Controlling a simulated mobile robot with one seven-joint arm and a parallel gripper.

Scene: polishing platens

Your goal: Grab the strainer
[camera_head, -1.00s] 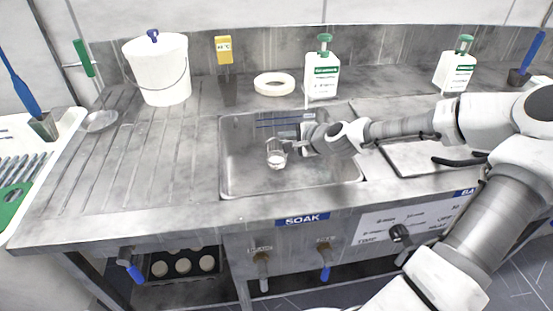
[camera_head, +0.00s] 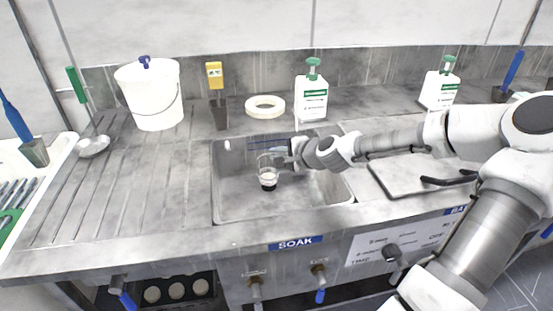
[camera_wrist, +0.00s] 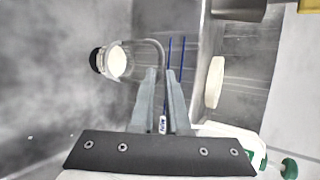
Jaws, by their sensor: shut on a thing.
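A small see-through cup (camera_head: 267,172) with pale content, a dark end and a bent metal handle is over the sink; it looks like the strainer, though its mesh cannot be made out. In the wrist view the cup (camera_wrist: 117,62) is at upper left, and its handle curves down between my fingers. My gripper (camera_head: 289,155) comes in from the right, low over the sink. In the wrist view my gripper (camera_wrist: 162,75) is shut on that handle, with the cup hanging beyond the fingertips. Whether the cup touches the sink floor cannot be told.
The sink (camera_head: 225,205) has steel walls around the cup. A white bucket (camera_head: 155,100), yellow-topped meter (camera_head: 216,90), white ring (camera_head: 265,98) and pump bottle (camera_head: 312,100) stand behind. A green-handled metal ladle (camera_head: 93,146) is at left.

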